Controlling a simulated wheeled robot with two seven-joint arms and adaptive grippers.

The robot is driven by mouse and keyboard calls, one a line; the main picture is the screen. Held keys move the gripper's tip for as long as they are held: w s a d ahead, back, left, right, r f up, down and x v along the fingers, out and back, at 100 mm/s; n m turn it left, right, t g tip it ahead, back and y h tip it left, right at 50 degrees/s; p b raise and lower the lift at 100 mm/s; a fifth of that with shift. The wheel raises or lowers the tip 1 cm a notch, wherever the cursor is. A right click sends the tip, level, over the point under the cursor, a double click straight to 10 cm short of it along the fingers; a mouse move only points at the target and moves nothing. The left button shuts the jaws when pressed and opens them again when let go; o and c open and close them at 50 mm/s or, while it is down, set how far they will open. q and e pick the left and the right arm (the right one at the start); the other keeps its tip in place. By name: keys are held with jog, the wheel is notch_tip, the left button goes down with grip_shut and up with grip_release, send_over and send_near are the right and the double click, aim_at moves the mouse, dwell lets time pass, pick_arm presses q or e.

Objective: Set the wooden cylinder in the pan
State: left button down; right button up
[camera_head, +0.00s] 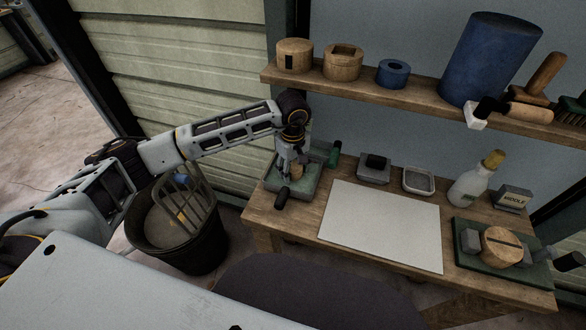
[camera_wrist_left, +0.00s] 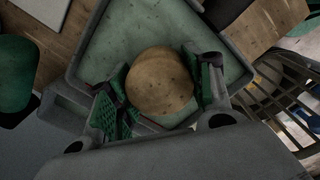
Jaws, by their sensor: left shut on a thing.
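The wooden cylinder (camera_wrist_left: 160,80) is between the fingers of my left gripper (camera_wrist_left: 163,92), with its round end face toward the wrist camera. In the head view my left gripper (camera_head: 292,164) is over the pan (camera_head: 309,184), at the table's left end. A small part of the cylinder (camera_head: 297,171) shows below the fingers there. In the left wrist view the pan (camera_wrist_left: 118,32) has a green floor and grey rim, and the cylinder appears within its outline. I cannot tell whether the cylinder's underside touches the floor. My right gripper is not in view.
A white board (camera_head: 380,225) lies mid-table. Behind it are a dark block (camera_head: 374,170) and a small tray (camera_head: 418,181). A bottle (camera_head: 468,187) stands further right. A black bin (camera_head: 178,240) stands left of the table. A shelf (camera_head: 430,97) with several items hangs above.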

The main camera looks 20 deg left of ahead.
pick_arm(q)
jog(key=shift+f, duration=0.25)
jog(key=c, duration=0.5)
grip_release()
jog(key=shift+c, duration=0.2)
jog(key=shift+r, duration=3.7)
